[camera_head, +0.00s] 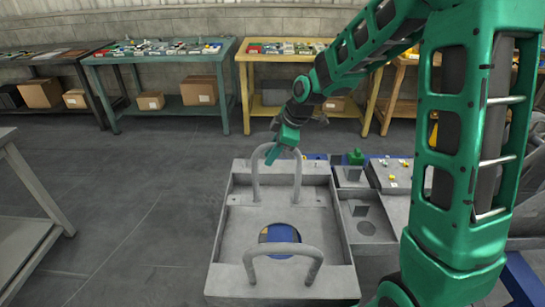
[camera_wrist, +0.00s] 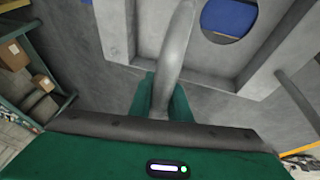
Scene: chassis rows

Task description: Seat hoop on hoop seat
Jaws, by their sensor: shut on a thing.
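A grey hoop (camera_head: 275,148) stands like an arched handle at the far end of a grey tray (camera_head: 223,235). My gripper (camera_head: 273,154) is shut on the top of this hoop. In the wrist view, the hoop's bar (camera_wrist: 176,50) runs between the green fingers of my gripper (camera_wrist: 161,98). A second grey hoop (camera_head: 284,248) arches over the near end of the tray. The tray's floor has a round opening (camera_head: 284,237) with blue showing through it. I cannot tell which part is the hoop seat, or whether the held hoop is fixed to the tray.
A grey bench (camera_head: 38,195) is at left. A teal table (camera_head: 160,58) and a yellow table (camera_head: 285,57) stand at the back. The floor between is clear.

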